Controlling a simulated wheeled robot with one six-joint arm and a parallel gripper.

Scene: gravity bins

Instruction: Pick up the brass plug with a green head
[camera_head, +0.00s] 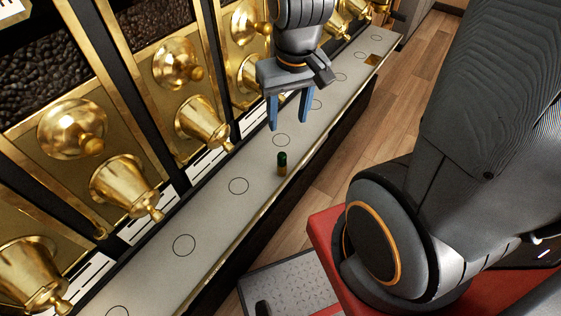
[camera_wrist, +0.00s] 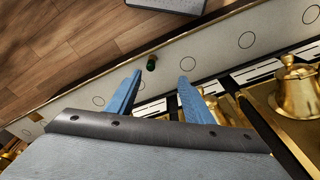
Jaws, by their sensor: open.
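The brass plug with a green head (camera_head: 282,163) stands upright on the pale counter strip (camera_head: 215,210), near its front edge. It also shows in the wrist view (camera_wrist: 151,63), beyond the fingertips, with its dark green head towards the camera. My gripper (camera_head: 288,124) is open and empty, with two blue fingers pointing down. It is above the counter and farther along it than the plug. In the wrist view my gripper (camera_wrist: 158,82) has the plug past the gap between its fingertips, nearer the left finger. Fingers and plug are apart.
Brass dispensers (camera_head: 203,121) with knobs line the left side, close to the gripper. Dark beans (camera_head: 46,84) fill bins above them. Circles (camera_head: 239,186) mark the counter, which is otherwise clear around the plug. Wooden floor (camera_head: 345,150) lies beyond its front edge.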

